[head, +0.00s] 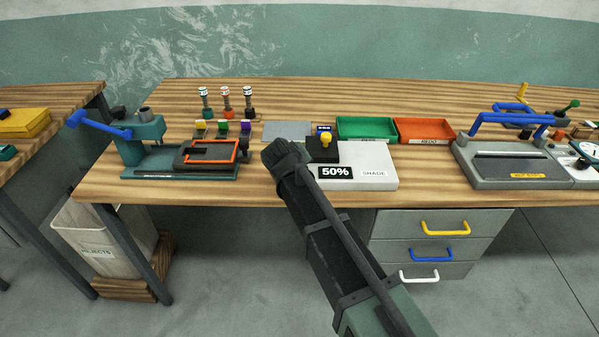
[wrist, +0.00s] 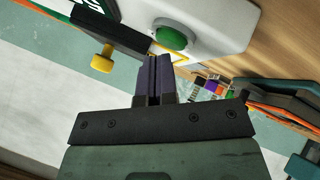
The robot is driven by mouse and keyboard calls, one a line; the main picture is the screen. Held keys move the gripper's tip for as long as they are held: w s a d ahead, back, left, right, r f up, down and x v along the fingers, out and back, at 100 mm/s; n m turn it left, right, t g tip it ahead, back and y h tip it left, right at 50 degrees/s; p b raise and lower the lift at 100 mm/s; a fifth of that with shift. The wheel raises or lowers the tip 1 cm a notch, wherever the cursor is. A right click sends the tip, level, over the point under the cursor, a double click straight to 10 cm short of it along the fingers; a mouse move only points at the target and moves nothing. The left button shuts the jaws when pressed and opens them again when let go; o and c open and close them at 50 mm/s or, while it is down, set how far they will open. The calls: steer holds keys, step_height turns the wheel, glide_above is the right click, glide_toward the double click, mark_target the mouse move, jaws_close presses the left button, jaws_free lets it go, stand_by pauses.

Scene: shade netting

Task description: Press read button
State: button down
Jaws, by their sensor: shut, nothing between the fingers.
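The shade meter is a white box (head: 368,160) on the bench with a black display reading 50% (head: 335,172) and a SHADE label. In the wrist view a round green button (wrist: 172,37) sits on the white housing (wrist: 225,22). I take it as the read button; in the head view my arm hides it. My gripper (wrist: 154,62) is shut and empty, its fingertips just short of the button in the picture. I cannot tell whether they touch it. In the head view the dark wrist end (head: 283,155) is over the meter's left side.
A black block with a yellow knob (head: 326,139) stands at the meter's back left. Green (head: 366,129) and orange (head: 424,130) trays lie behind it. A teal press (head: 142,138) with an orange frame (head: 210,151) is left, a blue-handled device (head: 514,160) right.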

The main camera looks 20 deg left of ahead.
steer(key=shift+f+b, duration=0.4)
stand_by(0.5)
steer(key=shift+r+p, duration=0.95)
steer(key=shift+p, duration=0.05)
step_height(320, 180, up, 5)
steer(key=p, duration=0.5)
